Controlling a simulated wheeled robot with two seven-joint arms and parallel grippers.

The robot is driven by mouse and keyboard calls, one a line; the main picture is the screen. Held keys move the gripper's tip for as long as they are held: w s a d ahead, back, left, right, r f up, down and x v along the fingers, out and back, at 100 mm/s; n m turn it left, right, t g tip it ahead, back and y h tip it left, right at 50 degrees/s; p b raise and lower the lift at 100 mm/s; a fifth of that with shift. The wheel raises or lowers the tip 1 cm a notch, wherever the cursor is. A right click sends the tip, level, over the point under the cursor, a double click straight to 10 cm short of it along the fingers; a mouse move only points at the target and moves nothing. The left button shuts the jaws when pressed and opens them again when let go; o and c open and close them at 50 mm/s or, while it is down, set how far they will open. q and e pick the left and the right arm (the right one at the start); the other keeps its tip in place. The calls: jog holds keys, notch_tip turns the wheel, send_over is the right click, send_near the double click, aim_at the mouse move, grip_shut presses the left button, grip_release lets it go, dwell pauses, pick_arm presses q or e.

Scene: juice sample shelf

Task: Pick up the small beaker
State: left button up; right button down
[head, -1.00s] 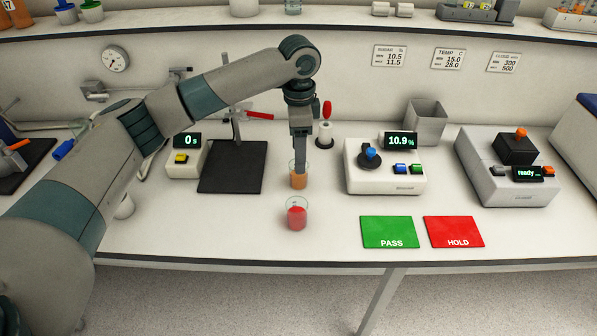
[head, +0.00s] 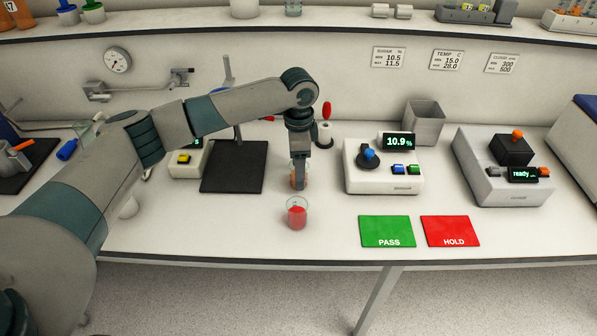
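A second glass beaker with red liquid (head: 297,213) stands upright just in front, apart from the gripper. My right gripper is out of view.
A black plate (head: 234,168) lies left of the gripper. A white meter reading 10.9 % (head: 383,178) stands to the right. Green PASS (head: 387,229) and red HOLD (head: 450,230) mats lie near the front edge. The front left bench is clear.

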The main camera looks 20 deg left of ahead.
pick_arm(q)
jog(key=shift+f, duration=0.35)
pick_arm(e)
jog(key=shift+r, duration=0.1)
pick_arm(q)
jog(key=shift+c, duration=0.5)
jog(key=c, duration=1.1)
jog(key=shift+r, duration=0.25)
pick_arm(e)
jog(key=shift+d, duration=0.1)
